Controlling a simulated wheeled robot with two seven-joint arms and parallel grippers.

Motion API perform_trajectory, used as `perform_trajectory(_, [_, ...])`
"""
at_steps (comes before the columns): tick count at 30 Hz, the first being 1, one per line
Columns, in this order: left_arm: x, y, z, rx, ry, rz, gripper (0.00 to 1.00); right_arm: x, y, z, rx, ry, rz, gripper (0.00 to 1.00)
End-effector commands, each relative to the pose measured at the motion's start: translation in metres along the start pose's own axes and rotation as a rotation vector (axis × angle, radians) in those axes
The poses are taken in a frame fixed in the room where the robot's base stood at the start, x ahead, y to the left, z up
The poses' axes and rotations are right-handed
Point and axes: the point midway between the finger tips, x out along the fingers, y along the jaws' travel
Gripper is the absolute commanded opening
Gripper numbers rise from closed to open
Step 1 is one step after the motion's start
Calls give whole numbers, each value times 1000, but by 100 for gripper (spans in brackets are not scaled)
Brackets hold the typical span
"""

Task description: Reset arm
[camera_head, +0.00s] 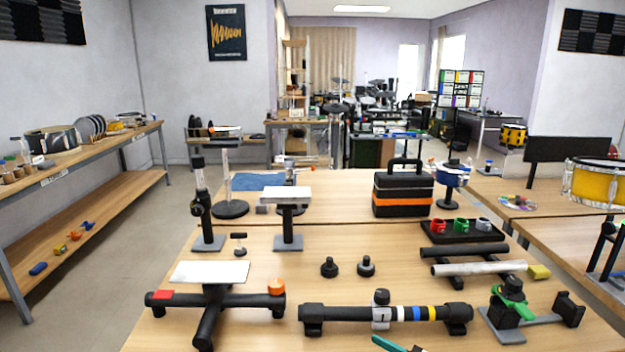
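Neither of my grippers shows in the head view, and no part of my arms is clearly visible. The wooden table (270,337) in front of me holds several black fixtures. A black cross-shaped bar (210,310) carries a white plate (210,272), a red patch and an orange knob (276,286). A long black bar with coloured bands (345,313) lies to its right. A stand with a white pad (286,195) is farther back. A teal and dark tool (388,343) is cut off at the bottom edge.
A black and orange toolbox (403,193) stands at the back, with a tray of small cups (462,236) beside it. A green clamp (512,300) is at the right front. A shelf bench (75,170) lines the left wall. The table's middle has some free room.

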Motion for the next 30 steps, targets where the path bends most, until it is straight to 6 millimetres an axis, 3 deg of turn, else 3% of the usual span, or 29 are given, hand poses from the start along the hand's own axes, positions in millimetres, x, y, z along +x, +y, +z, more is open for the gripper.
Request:
perform_trajectory(4, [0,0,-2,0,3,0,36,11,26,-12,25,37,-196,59])
perform_trajectory(8, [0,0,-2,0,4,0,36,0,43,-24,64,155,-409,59])
perform_trajectory(11, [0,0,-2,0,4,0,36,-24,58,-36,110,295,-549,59])
perform_trajectory(16, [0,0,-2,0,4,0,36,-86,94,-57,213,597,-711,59])
perform_trajectory(21, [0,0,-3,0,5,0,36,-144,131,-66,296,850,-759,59])
perform_trajectory(30, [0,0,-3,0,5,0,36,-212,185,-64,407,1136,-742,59])
